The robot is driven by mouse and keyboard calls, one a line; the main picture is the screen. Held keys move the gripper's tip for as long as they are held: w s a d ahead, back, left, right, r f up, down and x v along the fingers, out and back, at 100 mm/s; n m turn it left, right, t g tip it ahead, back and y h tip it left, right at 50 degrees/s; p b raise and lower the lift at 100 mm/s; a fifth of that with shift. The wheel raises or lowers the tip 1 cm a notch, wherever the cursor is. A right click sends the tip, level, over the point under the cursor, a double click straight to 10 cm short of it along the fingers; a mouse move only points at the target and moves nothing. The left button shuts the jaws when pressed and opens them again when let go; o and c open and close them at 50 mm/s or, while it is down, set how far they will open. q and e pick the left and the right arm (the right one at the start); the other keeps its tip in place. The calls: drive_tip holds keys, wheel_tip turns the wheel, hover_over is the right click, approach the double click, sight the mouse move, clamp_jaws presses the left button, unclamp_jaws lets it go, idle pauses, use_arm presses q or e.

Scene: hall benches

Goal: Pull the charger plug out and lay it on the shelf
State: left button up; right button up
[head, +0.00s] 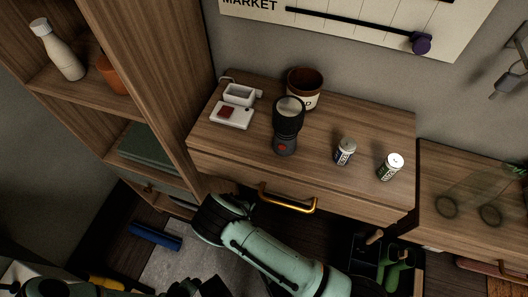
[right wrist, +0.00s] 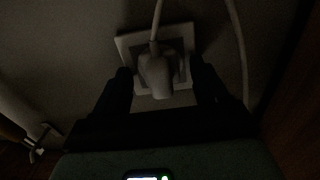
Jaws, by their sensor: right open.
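The white charger plug (right wrist: 156,75) sits in a white wall socket (right wrist: 126,45) in the dim right wrist view, with its cable rising from it. My right gripper (right wrist: 160,69) is open, its dark fingers on either side of the plug, with a gap visible on each side. In the head view my green right arm reaches down by the drawer front, and its gripper and the socket are hidden. A wooden shelf unit (head: 185,60) stands at the left. My left gripper cannot be made out in the head view.
The wooden top (head: 225,150) holds a black flashlight (head: 288,115), a brown pot (head: 311,87), two cans (head: 345,150) and a white device (head: 232,115). The shelf unit holds a bottle (head: 62,55) and an orange pot (head: 112,75). A second cable (right wrist: 240,45) hangs right of the plug.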

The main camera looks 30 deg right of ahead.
idle(0.3)
clamp_jaws()
drive_tip(key=p+v, duration=0.1)
drive_tip(key=v, duration=0.5)
idle(1.0)
